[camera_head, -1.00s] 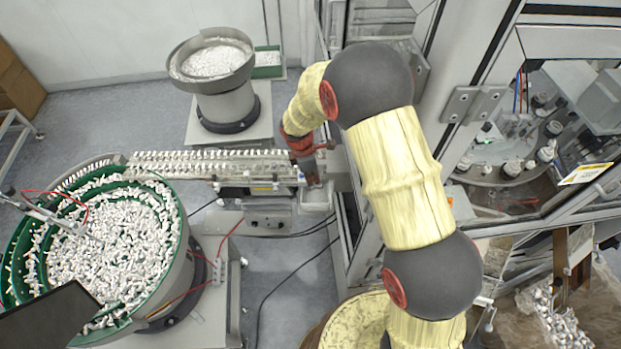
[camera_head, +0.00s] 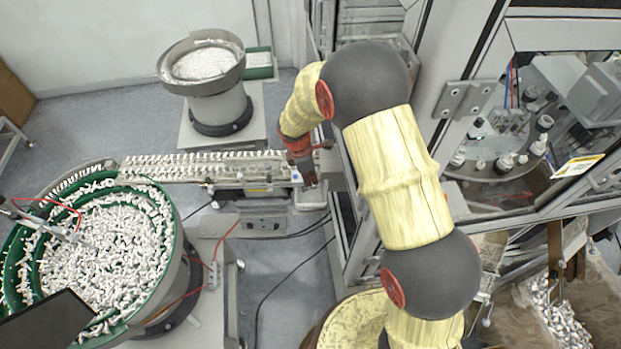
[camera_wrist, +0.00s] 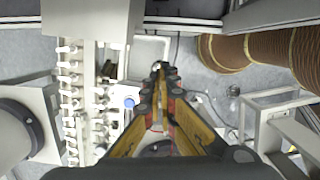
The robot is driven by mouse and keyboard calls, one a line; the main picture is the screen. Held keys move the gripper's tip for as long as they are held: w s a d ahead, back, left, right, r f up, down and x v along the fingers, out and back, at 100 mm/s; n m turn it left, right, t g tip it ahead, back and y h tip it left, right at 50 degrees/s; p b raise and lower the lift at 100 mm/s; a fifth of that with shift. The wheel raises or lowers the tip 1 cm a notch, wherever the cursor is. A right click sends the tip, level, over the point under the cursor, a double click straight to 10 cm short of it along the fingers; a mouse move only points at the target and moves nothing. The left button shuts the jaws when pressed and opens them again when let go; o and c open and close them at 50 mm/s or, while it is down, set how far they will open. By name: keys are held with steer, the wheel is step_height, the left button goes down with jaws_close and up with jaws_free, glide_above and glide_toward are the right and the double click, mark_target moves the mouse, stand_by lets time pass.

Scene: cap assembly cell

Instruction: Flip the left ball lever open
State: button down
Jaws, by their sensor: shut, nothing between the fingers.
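My gripper (camera_wrist: 160,72) is shut and empty, its fingers pointing down over the end of the feed rail. In the head view it (camera_head: 309,181) is beside the rail's right end. A small blue round knob (camera_wrist: 129,102) sits just left of my fingers in the wrist view, apart from them in the picture. I cannot tell for sure whether it is the left ball lever or how it stands. A blue spot also shows at the rail end in the head view, close to my gripper.
The feed rail (camera_head: 200,167) carries rows of white parts from the green bowl feeder (camera_head: 178,250). A second bowl feeder (camera_head: 215,102) stands behind. The machine frame (camera_head: 455,60) is close on the right. A pale tray (camera_wrist: 150,48) lies beyond my fingertips.

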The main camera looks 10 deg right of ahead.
step_height(320, 180, up, 11)
steer(key=s+d, duration=0.1)
steer(key=d, duration=0.1)
steer(key=shift+s+d+b, duration=0.25)
steer(key=shift+d+b, duration=0.05)
steer(key=shift+r, duration=0.1)
stand_by(0.5)
